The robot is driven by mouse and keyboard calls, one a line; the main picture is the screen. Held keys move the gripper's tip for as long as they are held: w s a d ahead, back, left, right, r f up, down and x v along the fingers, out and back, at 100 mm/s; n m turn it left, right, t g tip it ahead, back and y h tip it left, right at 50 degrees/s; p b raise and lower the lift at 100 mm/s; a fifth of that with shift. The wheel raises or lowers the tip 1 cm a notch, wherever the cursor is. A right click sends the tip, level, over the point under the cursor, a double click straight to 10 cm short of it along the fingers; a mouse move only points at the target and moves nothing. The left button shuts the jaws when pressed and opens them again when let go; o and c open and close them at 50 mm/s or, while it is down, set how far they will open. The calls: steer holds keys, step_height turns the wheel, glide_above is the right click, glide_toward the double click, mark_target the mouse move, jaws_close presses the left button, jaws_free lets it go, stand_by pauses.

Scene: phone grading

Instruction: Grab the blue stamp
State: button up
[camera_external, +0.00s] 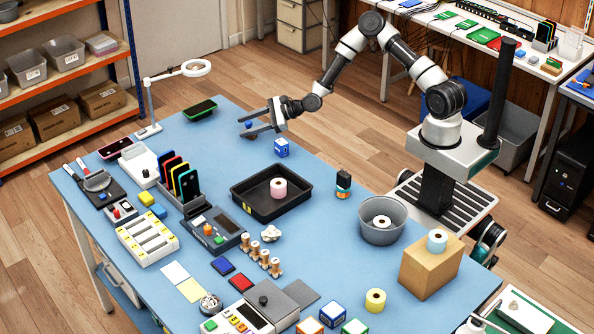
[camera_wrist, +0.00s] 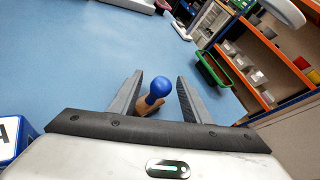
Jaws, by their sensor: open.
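In the external view my gripper (camera_external: 241,125) is open and low over the table's far side, fingers pointing left. The stamp's blue knob (camera_external: 249,124) shows small between the fingers. Its base is mostly hidden there.
A blue-and-white block (camera_external: 281,147) lies near my gripper; a similar one is at the wrist view's left edge (camera_wrist: 8,138). A green-edged phone (camera_external: 200,108) lies beyond the fingertips. A black tray (camera_external: 245,190) holds a pink roll. The table (camera_external: 225,137) is clear around the stamp.

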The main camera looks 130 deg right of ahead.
mark_target(239, 137)
steer(key=x, duration=0.3)
steer(key=shift+w+d+f, duration=0.1)
steer(key=shift+w+d, duration=0.05)
steer(key=shift+w, duration=0.05)
jaws_close()
